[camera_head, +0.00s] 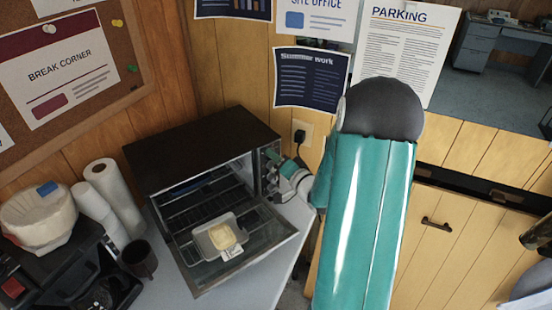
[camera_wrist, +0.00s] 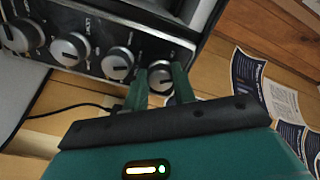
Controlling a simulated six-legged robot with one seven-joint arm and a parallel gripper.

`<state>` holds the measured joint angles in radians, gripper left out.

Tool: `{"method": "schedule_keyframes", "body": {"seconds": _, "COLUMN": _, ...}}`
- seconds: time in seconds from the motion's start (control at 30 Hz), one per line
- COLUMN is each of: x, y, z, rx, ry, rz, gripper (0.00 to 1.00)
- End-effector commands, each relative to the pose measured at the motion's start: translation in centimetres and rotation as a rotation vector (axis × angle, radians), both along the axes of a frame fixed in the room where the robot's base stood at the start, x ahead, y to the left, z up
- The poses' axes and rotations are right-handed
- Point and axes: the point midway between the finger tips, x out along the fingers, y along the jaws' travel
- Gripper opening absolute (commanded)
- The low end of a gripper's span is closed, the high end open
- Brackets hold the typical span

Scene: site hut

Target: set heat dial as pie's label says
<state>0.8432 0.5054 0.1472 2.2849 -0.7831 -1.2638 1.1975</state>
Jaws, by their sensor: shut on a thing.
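The toaster oven (camera_head: 195,135) stands on the counter with its glass door (camera_head: 265,240) folded down. A pale pie (camera_head: 222,236) in a metal tray (camera_head: 205,245) rests on the open door. A small white label (camera_head: 232,252) shows at the tray's front, its print too small to read. My gripper (camera_head: 272,157) is at the oven's control panel. In the wrist view, my gripper (camera_wrist: 162,84) has its two green fingers shut on the knob (camera_wrist: 160,76) at the right end of the row. I cannot tell from its markings which dial it is; the fingers partly cover it.
Other knobs (camera_wrist: 118,62) sit beside the held one on the dark panel (camera_wrist: 95,40). A dark mug (camera_head: 139,259), paper rolls (camera_head: 115,195) and a coffee machine (camera_head: 75,270) stand left of the oven. A wall socket (camera_head: 301,133) with a plug is right of it.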

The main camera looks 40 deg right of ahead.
Motion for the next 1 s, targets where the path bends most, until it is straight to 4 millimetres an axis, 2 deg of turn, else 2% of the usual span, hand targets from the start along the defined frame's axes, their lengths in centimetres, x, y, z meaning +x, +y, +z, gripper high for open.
{"method": "schedule_keyframes", "body": {"seconds": 0.3, "x": 0.04, "y": 0.03, "z": 0.05, "rx": 0.118, "ry": 0.002, "rz": 0.001, "gripper": 0.04}}
{"method": "schedule_keyframes", "body": {"seconds": 0.77, "x": 0.05, "y": 0.06, "z": 0.05, "rx": 0.135, "ry": 0.003, "rz": 0.001, "gripper": 0.04}}
{"method": "schedule_keyframes", "body": {"seconds": 0.8, "x": 0.05, "y": 0.06, "z": 0.05, "rx": 0.135, "ry": 0.003, "rz": 0.001, "gripper": 0.28}}
{"method": "schedule_keyframes", "body": {"seconds": 0.9, "x": 0.04, "y": 0.05, "z": 0.05, "rx": 0.135, "ry": 0.003, "rz": 0.001, "gripper": 0.48}}
{"method": "schedule_keyframes", "body": {"seconds": 1.0, "x": 0.03, "y": 0.04, "z": 0.03, "rx": 0.135, "ry": 0.003, "rz": 0.0, "gripper": 0.48}}
